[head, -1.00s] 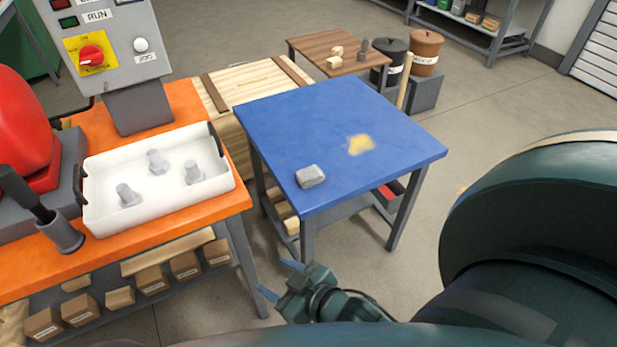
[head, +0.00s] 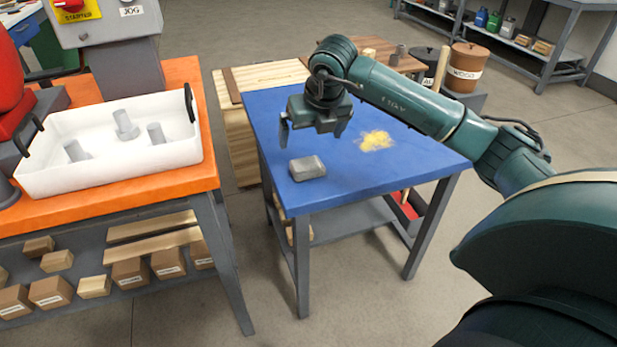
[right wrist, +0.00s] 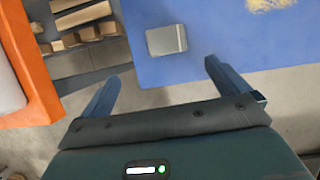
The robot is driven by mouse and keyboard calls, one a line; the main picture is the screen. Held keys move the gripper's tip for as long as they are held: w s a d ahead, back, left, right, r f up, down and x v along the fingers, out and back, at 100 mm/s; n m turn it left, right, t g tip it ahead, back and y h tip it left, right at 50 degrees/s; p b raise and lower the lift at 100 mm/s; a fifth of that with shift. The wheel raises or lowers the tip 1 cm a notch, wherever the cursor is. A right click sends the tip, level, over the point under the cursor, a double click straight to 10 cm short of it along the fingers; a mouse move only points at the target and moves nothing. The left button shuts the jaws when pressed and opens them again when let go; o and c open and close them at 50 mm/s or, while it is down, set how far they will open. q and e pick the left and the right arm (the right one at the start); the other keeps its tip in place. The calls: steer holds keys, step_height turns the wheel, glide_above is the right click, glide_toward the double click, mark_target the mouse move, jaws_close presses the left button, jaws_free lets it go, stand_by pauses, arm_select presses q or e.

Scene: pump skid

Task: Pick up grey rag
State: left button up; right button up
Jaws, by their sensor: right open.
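The grey rag (head: 307,168) is a small folded block lying on the blue table (head: 400,167) near its front left. My right gripper (head: 312,138) is open and empty above the table, just behind the rag in the head view. In the right wrist view the rag (right wrist: 166,40) lies beyond the open fingertips (right wrist: 161,72), roughly between their lines, and the fingers do not touch it. My left gripper is not in view.
A yellow patch (head: 376,141) lies on the blue table right of the rag. The orange bench (head: 150,190) with a white tray (head: 100,178) stands to the left. A brown table (head: 405,65) and bins (head: 466,68) stand behind.

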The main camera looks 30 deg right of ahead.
glide_above(309, 163)
steer(key=s, duration=0.2)
steer(key=f, duration=0.6)
steer(key=shift+a+f+b, duration=0.35)
steer(key=shift+a+b, duration=0.05)
steer(key=shift+s+b+x, duration=0.2)
steer(key=shift+b+x, duration=0.15)
steer(key=shift+x, duration=2.35)
steer(key=shift+d+f, duration=0.1)
steer(key=shift+d, duration=0.05)
steer(key=c, duration=1)
steer(key=shift+h, duration=0.3)
step_height(309, 163, up, 10)
steer(key=shift+r+p, duration=0.1)
steer(key=shift+p, duration=0.5)
